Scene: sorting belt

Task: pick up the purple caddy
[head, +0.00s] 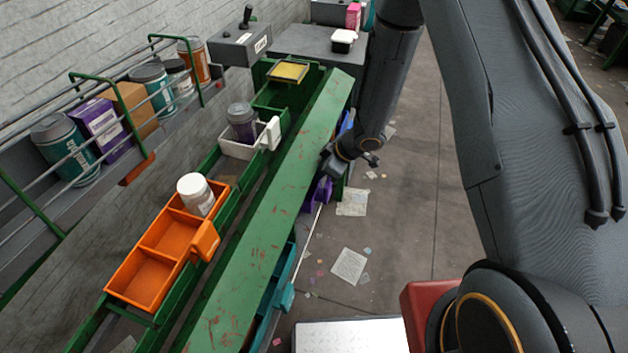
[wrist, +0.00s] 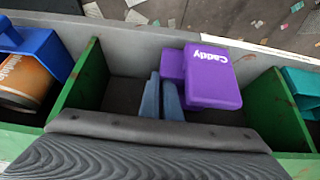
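The purple caddy (wrist: 214,85), with white lettering "Caddy", sits in a green-walled bay in the wrist view. A smaller purple block (wrist: 173,65), apparently its handle, juts from its left side. My gripper (wrist: 162,80) has two blue-grey fingers close together, a narrow dark gap between them. The right fingertip overlaps the handle's lower edge; I cannot tell whether they touch. In the head view my gripper (head: 372,158) is at the far right side of the green rail, and the purple caddy (head: 317,195) shows only partly, behind that rail.
In the wrist view a blue caddy (wrist: 38,45) holding an orange container is left, a teal caddy (wrist: 303,88) right, each beyond a green divider. An orange caddy (head: 150,272) and a white caddy (head: 240,150) stand on the belt's left side. Papers litter the floor.

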